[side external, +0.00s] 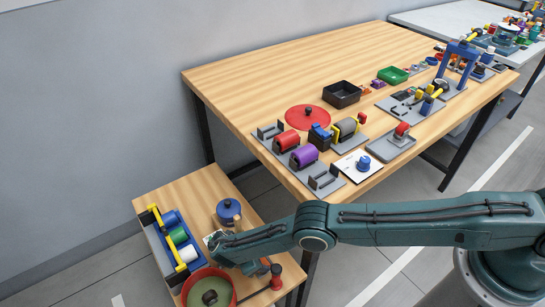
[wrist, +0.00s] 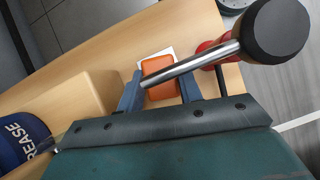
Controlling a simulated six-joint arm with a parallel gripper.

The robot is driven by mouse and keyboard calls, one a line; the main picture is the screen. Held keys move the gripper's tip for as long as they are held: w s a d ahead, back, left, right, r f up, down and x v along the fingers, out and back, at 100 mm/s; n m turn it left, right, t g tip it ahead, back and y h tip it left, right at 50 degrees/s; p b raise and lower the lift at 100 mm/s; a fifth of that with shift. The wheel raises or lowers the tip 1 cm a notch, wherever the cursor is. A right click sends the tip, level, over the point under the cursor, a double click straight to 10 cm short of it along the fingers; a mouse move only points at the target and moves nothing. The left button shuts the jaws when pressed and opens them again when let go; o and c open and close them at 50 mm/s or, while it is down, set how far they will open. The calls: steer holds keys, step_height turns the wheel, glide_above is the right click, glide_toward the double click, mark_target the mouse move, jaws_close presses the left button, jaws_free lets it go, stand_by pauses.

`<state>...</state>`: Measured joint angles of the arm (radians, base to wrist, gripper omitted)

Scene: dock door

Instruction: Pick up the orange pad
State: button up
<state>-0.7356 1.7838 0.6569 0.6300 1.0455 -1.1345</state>
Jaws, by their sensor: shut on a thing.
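The orange pad (wrist: 157,66) shows in the wrist view between the two blue-grey fingers of my gripper (wrist: 159,84), with a white surface around its edges. A metal rod with a black knob (wrist: 274,32) crosses in front of the pad's lower part in this view. In the side view my gripper (side external: 221,244) is low over the small wooden table, near a white patch. The pad cannot be made out there. I cannot tell whether it is lifted.
On the small table (side external: 183,187) are a rack of coloured rolls (side external: 178,236), a blue lidded pot (side external: 229,209), a red round dish (side external: 208,275) and a red upright piece (side external: 276,277). A blue grease container (wrist: 22,140) is at the wrist view's left. The large table (side external: 290,60) is crowded along its front.

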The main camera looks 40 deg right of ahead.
steer(key=shift+r, duration=0.2)
steer(key=shift+r, duration=0.4)
steer(key=shift+s+a, duration=0.4)
steer(key=shift+a, duration=0.5)
steer(key=shift+s+a, duration=0.4)
steer(key=shift+a, duration=0.45)
steer(key=shift+r, duration=0.15)
step_height(320, 180, up, 14)
steer(key=shift+f, duration=0.25)
